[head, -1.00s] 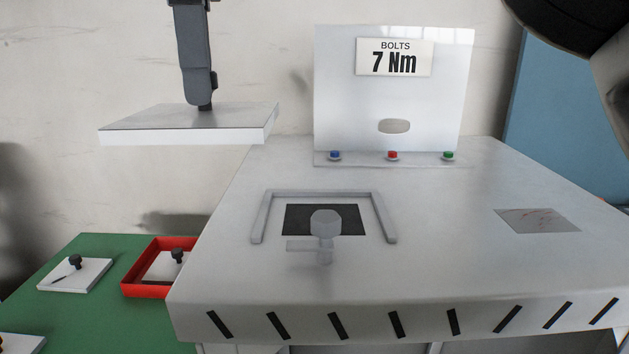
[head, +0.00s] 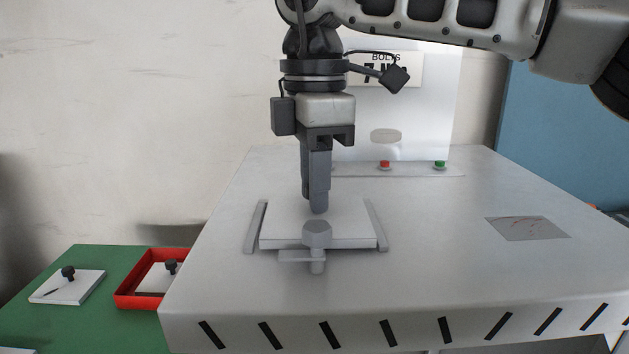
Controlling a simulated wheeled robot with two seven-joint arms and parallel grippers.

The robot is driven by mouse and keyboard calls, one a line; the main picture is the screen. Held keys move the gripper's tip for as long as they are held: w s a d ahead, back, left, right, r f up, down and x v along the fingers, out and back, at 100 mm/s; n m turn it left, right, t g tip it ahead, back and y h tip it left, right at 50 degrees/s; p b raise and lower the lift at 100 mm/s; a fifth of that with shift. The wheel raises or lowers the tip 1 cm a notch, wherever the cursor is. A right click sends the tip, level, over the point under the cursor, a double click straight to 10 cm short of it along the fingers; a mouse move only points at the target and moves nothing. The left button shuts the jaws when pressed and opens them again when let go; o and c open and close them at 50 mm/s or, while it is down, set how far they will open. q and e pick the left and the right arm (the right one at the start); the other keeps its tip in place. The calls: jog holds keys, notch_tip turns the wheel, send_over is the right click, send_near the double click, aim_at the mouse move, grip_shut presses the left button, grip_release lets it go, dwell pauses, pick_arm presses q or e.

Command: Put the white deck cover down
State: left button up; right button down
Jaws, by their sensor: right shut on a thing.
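The white deck cover (head: 283,222) is a flat slab, level, between the side rails of the raised grey frame (head: 256,226) on the pale worktop. It hides the dark square there. I cannot tell whether it rests fully on the worktop or hangs just above it. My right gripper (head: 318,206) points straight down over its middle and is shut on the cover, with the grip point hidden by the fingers. A grey knob-headed clamp (head: 317,236) stands at the cover's front edge and overlaps it in the picture. My left gripper is not in view.
Behind stands a white panel with a 7 Nm sign, partly hidden by my arm, with red (head: 384,165) and green (head: 439,165) buttons. A grey patch (head: 527,228) lies at right. On the green table (head: 97,262) are a knobbed white plate (head: 67,289) and a red tray (head: 127,300).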

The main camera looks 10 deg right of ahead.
jog(key=shift+f, duration=0.1)
jog(key=shift+f+b, duration=0.25)
jog(key=shift+b, duration=0.05)
jog(key=c, duration=1.2)
grip_release()
jog(key=shift+r, duration=0.1)
jog(key=shift+c, duration=0.2)
notch_tip(320, 180, up, 12)
jog(key=p, duration=0.1)
jog(key=shift+r, duration=0.2)
